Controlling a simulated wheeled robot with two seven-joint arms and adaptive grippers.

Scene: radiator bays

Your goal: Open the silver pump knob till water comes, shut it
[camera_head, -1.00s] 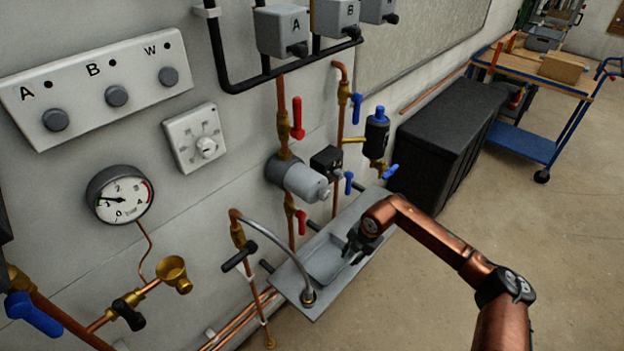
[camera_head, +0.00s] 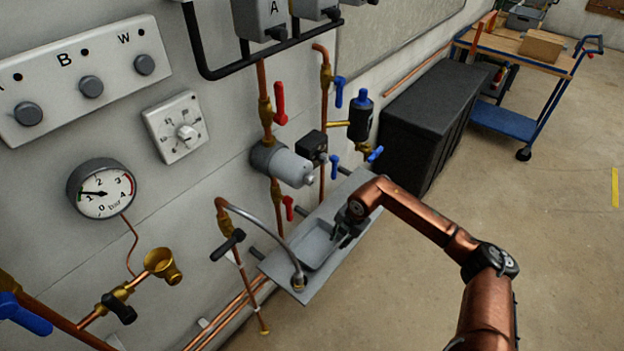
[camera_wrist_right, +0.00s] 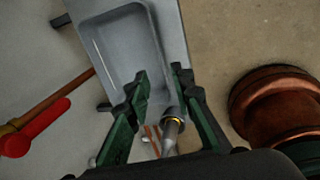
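The silver pump (camera_head: 290,166) is a grey cylinder on the vertical copper pipe on the wall, with a small silver knob (camera_head: 309,179) at its front end. My right gripper (camera_head: 338,238) is below and to the right of the knob, apart from it, over the shallow grey tray. In the right wrist view my right gripper (camera_wrist_right: 160,74) has its dark green fingers spread, with nothing between the tips. No water shows. A grey hose (camera_head: 262,217) bends over to a fitting at the tray's near end. My left gripper is not in view.
The grey tray (camera_head: 274,262) juts out below the pump. Red lever (camera_head: 280,103) and blue lever (camera_head: 340,92) valves stick out around the pump. A pressure gauge (camera_head: 101,189) reads near 1 bar. A black box (camera_head: 425,125) stands behind the arm; open floor lies right.

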